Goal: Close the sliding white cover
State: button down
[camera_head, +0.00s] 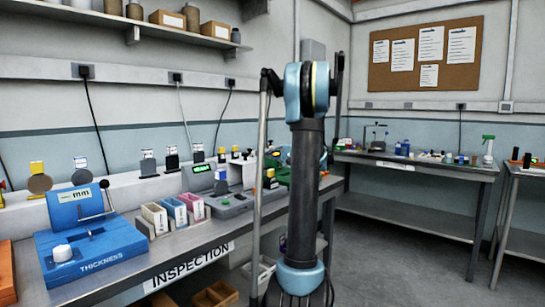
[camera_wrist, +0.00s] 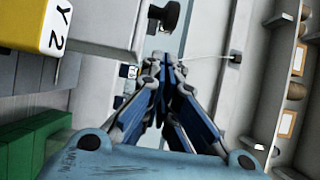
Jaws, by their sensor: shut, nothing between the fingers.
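My gripper (camera_wrist: 165,68) is shut and empty in the wrist view, its blue-and-grey fingers drawn together. The fingertips look apart from the knob. In the head view my upright arm stands in front of the right part of the inspection bench (camera_head: 187,257).
A yellow-topped block marked Y 2 (camera_wrist: 52,28) and green parts (camera_wrist: 30,145) are left of my gripper. On the bench stand a blue thickness gauge (camera_head: 85,252), small open bins (camera_head: 155,217) and a grey device with a green display (camera_head: 202,168). Floor is clear at right.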

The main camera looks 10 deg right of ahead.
jog(key=shift+s+a, duration=0.3)
jog(key=shift+a, duration=0.35)
jog(key=shift+s+a, duration=0.25)
jog(key=shift+a, duration=0.35)
